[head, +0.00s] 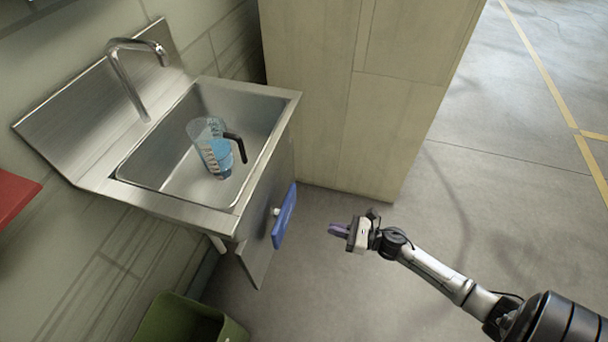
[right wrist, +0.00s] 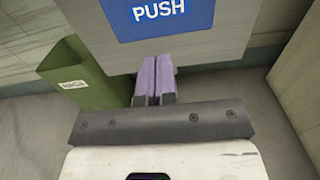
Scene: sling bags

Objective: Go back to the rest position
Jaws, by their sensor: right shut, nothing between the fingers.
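My right gripper (head: 339,230) is in the head view, right of the sink, over the floor. Its purple fingers also show in the right wrist view (right wrist: 154,80), pressed together and empty. They point toward the sink's front panel and the blue PUSH plate (right wrist: 158,14), which shows in the head view (head: 284,216) too. In the head view the fingers are apart from that plate. My left gripper is in neither view.
A steel sink (head: 270,91) with a tap (head: 126,75) holds a clear measuring jug (head: 212,148) with a black handle. A green bin (head: 170,318) stands below. A beige cabinet (head: 320,100) is behind. A red surface (head: 14,195) is at left. Floor at right is clear.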

